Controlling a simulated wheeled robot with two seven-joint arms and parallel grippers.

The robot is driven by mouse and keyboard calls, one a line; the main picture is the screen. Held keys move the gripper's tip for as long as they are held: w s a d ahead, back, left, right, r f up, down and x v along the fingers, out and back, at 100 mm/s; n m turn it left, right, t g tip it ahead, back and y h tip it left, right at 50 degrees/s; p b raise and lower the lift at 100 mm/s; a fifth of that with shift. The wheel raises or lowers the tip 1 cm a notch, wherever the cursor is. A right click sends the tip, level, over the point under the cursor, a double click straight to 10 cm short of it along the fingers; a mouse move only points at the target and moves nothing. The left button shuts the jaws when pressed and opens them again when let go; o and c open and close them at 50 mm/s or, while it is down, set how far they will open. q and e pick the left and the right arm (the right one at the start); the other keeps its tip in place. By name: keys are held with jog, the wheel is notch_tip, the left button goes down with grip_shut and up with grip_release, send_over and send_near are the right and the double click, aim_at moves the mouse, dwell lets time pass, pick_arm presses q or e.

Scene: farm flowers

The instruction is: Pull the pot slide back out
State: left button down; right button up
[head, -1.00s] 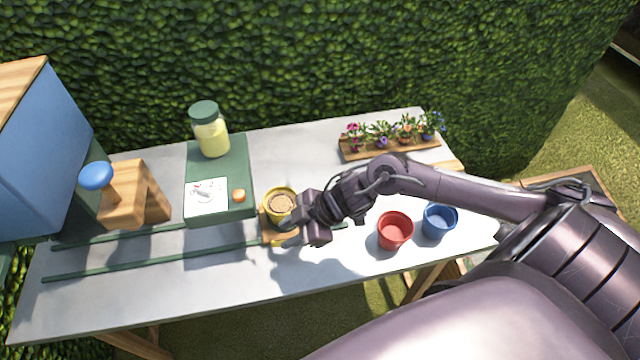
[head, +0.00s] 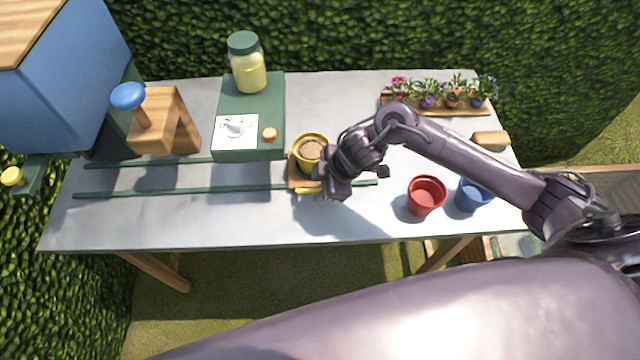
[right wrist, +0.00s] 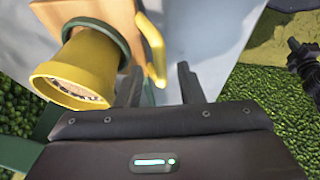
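The pot slide is a small wooden square plate (head: 293,180) on the green rails of the table. It carries a yellow pot (head: 312,140) filled with brown soil. The slide's yellow handle (right wrist: 154,45) sticks out from the plate's edge in the right wrist view. My right gripper (right wrist: 160,75) is open, its two dark fingers apart with the handle's end showing between them. In the head view my right gripper (head: 345,190) is just right of the slide and hides part of it. My left gripper is not clearly seen.
A green block (head: 250,155) with a jar (head: 247,70) and white card stands left behind the slide. A wooden stand with a blue knob (head: 128,96) is further left. Red (head: 426,197) and blue (head: 472,196) pots are to the right. A flower tray (head: 435,107) is behind.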

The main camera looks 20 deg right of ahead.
jog(key=shift+a+f, duration=0.15)
jog(key=shift+f, duration=0.15)
grip_shut()
jog(key=d, duration=0.3)
jog(key=s+d, duration=0.1)
jog(key=d, duration=0.2)
jog(key=s+d+p, duration=0.1)
jog(key=d, duration=0.1)
jog(key=shift+s+d, duration=0.2)
jog(key=shift+d, duration=0.2)
jog(key=shift+w+a, duration=0.1)
